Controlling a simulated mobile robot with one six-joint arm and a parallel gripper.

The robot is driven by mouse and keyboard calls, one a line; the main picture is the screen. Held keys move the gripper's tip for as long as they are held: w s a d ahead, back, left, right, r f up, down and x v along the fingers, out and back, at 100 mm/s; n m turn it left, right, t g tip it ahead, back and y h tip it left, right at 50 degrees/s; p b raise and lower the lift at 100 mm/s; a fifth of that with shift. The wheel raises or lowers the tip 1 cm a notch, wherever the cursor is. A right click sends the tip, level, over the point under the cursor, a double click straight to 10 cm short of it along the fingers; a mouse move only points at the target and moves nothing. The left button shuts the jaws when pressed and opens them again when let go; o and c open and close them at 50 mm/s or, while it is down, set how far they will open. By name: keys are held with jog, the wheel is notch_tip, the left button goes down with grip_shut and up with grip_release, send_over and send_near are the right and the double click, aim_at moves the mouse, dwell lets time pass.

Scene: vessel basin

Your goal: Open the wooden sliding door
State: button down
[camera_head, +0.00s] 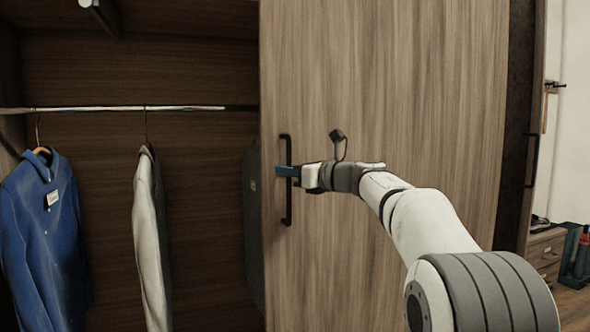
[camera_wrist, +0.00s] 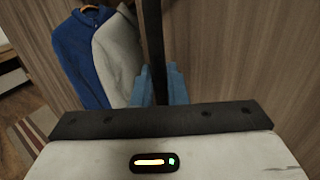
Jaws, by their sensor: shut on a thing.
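The wooden sliding door (camera_head: 400,90) fills the middle and right of the head view. The left part of the wardrobe stands open beside the door's left edge. A black vertical bar handle (camera_head: 288,207) is fixed near that edge. My gripper (camera_head: 283,171) is at the middle of the handle, its blue fingers shut on the bar. In the wrist view the handle (camera_wrist: 154,45) runs between the blue fingers (camera_wrist: 160,85) of my gripper. The fingertips' contact with the bar is partly hidden.
A blue jacket (camera_head: 45,235) and a light grey garment (camera_head: 150,240) hang from a rail (camera_head: 120,108) inside the opening. A dark garment (camera_head: 252,225) is partly behind the door. Another dark handle (camera_head: 532,160) and a small drawer unit (camera_head: 543,255) are at right.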

jog(key=shift+s+a+f+g, duration=0.15)
jog(key=shift+s+a, duration=0.05)
jog(key=shift+a, duration=0.3)
jog(key=shift+s+a+f+g, duration=0.15)
jog(key=shift+a, duration=0.35)
jog(key=shift+w+d, duration=0.15)
jog(key=shift+d, duration=0.4)
jog(key=c, duration=1.9)
grip_release()
jog(key=shift+d+r, duration=0.1)
jog(key=shift+d, duration=0.15)
jog(key=o, duration=0.3)
jog(key=shift+w+a, duration=0.1)
jog(key=shift+a, duration=0.15)
jog(key=shift+o, duration=0.3)
jog(key=shift+a, duration=0.1)
jog(key=shift+r, duration=0.1)
jog(key=p+v, duration=0.1)
jog(key=v, duration=0.7)
